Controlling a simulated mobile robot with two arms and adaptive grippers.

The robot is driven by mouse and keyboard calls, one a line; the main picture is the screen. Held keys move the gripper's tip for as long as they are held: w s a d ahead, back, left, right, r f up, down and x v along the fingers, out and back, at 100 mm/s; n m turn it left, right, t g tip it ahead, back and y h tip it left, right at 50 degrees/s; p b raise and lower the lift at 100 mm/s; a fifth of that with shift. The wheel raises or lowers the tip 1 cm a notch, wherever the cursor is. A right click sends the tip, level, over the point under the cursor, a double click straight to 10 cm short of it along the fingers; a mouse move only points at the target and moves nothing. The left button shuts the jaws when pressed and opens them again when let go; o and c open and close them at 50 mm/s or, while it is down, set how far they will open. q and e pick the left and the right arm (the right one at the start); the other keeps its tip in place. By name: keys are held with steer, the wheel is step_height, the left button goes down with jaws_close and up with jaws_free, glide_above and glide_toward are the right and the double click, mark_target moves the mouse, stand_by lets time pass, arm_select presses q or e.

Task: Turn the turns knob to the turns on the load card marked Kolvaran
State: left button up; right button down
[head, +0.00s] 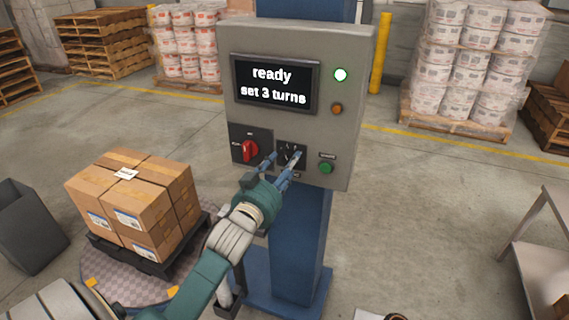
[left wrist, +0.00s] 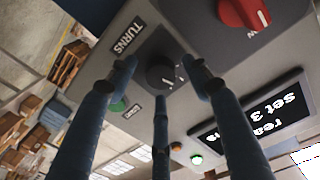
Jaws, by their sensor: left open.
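The turns knob (left wrist: 160,72) is a small black knob on a dark plate, under the "TURNS" label (left wrist: 128,37) in the left wrist view. My left gripper (head: 281,160) is in front of it in the head view, with its blue fingers open and spread around the knob; I cannot tell if they touch it. The grey control box has a display (head: 274,84) reading "ready" and "set 3 turns". A small white card (head: 126,174) lies on the stacked cartons (head: 130,205); its writing is too small to read. My right gripper is not in view.
A red rotary switch (head: 250,151) is left of the knob and a green button (head: 326,167) right of it. A green lamp (head: 341,75) is lit above an amber one (head: 337,109). The cartons stand on a black pallet on a round turntable (head: 120,287). A grey table (head: 545,250) is at right.

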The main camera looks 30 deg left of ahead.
arm_select(q)
steer(key=c, duration=1.2)
steer(key=shift+o, duration=0.2)
steer(key=shift+r+m+p, duration=0.1)
steer(key=shift+m+p, duration=1.1)
steer(key=shift+m, duration=0.2)
steer(key=m+p, duration=0.2)
steer(key=m, duration=0.2)
steer(key=shift+m+p, duration=0.3)
steer(key=m+p, duration=0.2)
steer(key=m, duration=0.2)
steer(key=shift+g, duration=0.3)
steer(key=shift+m+y+p, duration=0.3)
steer(key=shift+m+p, duration=0.3)
steer(key=shift+m, duration=1.4)
